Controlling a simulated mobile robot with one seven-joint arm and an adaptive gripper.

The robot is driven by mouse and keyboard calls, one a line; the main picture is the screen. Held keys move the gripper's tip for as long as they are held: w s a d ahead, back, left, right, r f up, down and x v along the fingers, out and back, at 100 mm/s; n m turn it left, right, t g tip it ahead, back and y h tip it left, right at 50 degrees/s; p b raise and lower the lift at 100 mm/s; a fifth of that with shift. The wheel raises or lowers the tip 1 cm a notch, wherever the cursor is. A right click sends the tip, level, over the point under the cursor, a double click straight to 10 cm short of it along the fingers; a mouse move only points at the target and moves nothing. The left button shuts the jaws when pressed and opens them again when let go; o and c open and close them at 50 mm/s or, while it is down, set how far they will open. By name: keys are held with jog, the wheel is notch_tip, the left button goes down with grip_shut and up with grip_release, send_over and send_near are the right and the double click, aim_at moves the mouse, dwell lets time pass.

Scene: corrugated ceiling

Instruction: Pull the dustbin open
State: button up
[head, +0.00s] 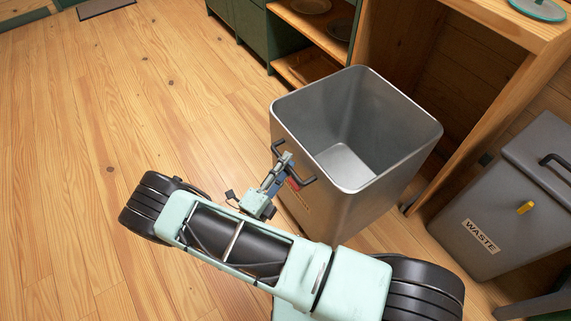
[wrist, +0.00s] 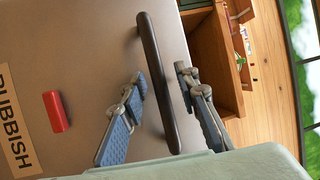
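The dustbin (head: 345,215) is a grey metal bin with an open, empty top, standing out in front of a wooden counter. Its front has a dark bar handle (head: 278,147), which runs roughly upright in the wrist view (wrist: 149,35). The front also carries a RUBBISH label (wrist: 15,130) and a small red piece (wrist: 56,111). My gripper (head: 284,163) is at the handle. In the wrist view, my gripper (wrist: 163,78) has one finger on each side of the bar, with visible gaps between fingers and bar. The fingers appear open around it.
A second grey bin, labelled WASTE (head: 465,250), stands at the right under the counter (head: 475,70). A green cabinet with open wooden shelves (head: 315,30) is behind the dustbin. The wooden floor (head: 90,120) at the left is clear.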

jog(key=shift+s, duration=0.1)
jog(key=v, duration=1.2)
jog(key=shift+f, duration=0.1)
